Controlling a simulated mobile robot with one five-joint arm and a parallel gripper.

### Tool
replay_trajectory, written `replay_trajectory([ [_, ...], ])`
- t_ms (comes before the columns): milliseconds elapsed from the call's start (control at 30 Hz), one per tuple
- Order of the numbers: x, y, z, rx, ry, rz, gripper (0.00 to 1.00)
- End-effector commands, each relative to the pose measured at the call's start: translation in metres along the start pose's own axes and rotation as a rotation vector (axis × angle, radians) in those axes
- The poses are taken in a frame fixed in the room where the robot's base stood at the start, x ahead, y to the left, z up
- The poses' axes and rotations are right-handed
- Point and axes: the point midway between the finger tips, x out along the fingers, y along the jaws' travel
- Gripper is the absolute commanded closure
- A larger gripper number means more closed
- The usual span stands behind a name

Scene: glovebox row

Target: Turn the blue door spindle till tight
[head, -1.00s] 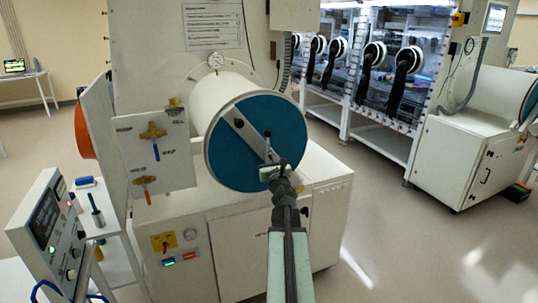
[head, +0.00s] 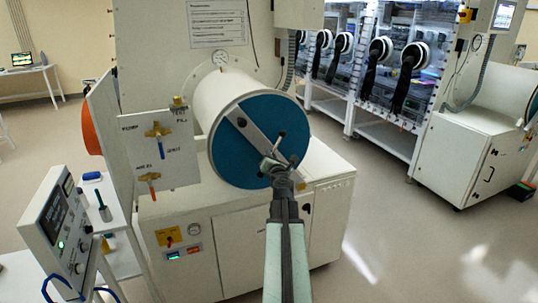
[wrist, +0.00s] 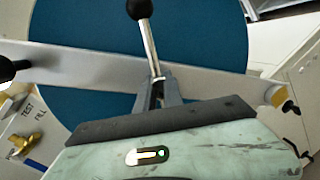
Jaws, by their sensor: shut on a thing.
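The blue door (head: 232,160) is a round disc on the front of a white cylindrical chamber, with a grey bar (head: 243,124) across it. The spindle handle (head: 278,146) is a thin metal rod with dark knobs, in front of the bar at the lower right of the door. In the wrist view a rod with a black knob (wrist: 139,9) rises from between the fingers. My gripper (head: 272,163) is shut on the spindle handle; its fingers also show in the wrist view (wrist: 158,92). The spindle's hub is hidden behind my gripper.
A valve panel (head: 135,158) with brass valves stands left of the door. A control box (head: 55,230) is at lower left. A white cabinet (head: 255,235) lies below the chamber. Gloveboxes (head: 375,75) stand behind at right. The floor (head: 430,240) at right is clear.

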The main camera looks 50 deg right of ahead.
Motion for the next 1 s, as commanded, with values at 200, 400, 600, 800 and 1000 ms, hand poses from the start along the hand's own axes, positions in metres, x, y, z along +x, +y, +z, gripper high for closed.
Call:
replay_trajectory([
  [200, -0.001, -0.004, 0.002, 0.01, 0.001, -0.002, 1.0],
  [400, -0.001, -0.005, 0.003, 0.01, 0.0, -0.003, 1.0],
  [600, -0.001, -0.006, 0.003, 0.009, -0.001, -0.004, 0.67],
  [800, -0.001, -0.006, 0.004, 0.009, -0.002, -0.006, 0.67],
  [1000, -0.015, -0.001, 0.0, 0.009, -0.001, -0.004, 0.67],
])
